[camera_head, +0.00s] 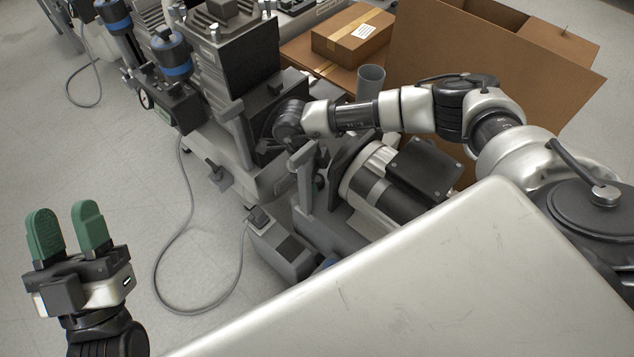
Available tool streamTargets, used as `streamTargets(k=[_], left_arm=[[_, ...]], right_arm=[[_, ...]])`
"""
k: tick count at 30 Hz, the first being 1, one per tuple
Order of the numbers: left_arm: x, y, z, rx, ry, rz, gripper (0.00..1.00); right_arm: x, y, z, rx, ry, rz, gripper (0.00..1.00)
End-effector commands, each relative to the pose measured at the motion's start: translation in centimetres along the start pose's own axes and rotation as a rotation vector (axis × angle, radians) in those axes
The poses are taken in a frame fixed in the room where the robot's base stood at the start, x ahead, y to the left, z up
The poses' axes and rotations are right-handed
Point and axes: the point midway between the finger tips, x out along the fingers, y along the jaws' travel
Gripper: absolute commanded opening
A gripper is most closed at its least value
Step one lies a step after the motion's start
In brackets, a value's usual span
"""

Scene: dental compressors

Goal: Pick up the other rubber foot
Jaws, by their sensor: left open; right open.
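I cannot make out a loose rubber foot in the head view. My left gripper (68,228) is at the lower left over bare floor, its two green fingers apart and nothing between them. My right arm reaches in from the right, and its dark wrist end (290,120) is among the compressor units. The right fingers are hidden there, so I cannot see what they are near. A dark compressor unit (247,55) stands behind that wrist. A compressor with a silvery motor (377,180) stands in front, partly covered by my own body.
A large open cardboard box (450,50) stands behind my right arm. A smaller taped carton (352,35) and a grey cylinder (371,80) are left of it. Blue-banded cylinders (172,55) stand at the upper left.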

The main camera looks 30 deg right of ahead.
Motion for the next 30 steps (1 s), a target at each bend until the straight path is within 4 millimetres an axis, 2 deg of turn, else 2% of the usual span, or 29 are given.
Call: streamTargets(k=[4,13,23,30], left_arm=[[-0.2,0.2,-1.1,-0.005,0.093,0.004,0.43],[-0.2,0.2,-1.4,-0.006,0.116,0.004,0.43],[-0.2,0.2,-1.4,-0.006,0.115,0.004,0.43],[-0.2,0.2,-1.4,-0.006,0.115,0.005,0.43]], right_arm=[[1.2,0.0,0.0,0.0,0.0,0.0,0.7],[1.3,0.0,0.0,0.0,-0.001,0.0,0.7],[1.3,0.0,0.0,0.0,-0.001,0.0,0.19],[1.3,0.0,0.0,0.0,-0.001,0.0,0.17]])
